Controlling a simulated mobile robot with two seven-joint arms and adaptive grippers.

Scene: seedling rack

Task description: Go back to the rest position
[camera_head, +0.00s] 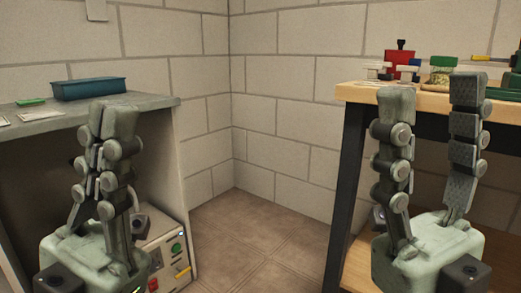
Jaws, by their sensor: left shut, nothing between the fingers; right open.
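My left gripper (114,106) points upward at the left, its two fingers closed together with nothing between them. It stands in front of a grey cabinet. My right gripper (431,92) points upward at the right, its fingers spread apart and empty. It stands in front of a wooden-topped table. Neither gripper visibly holds anything.
A blue tray (89,88), a small green item (31,102) and pale cards lie on the grey cabinet top (150,99). A control box (167,250) sits low beside my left gripper. Floor between is clear.

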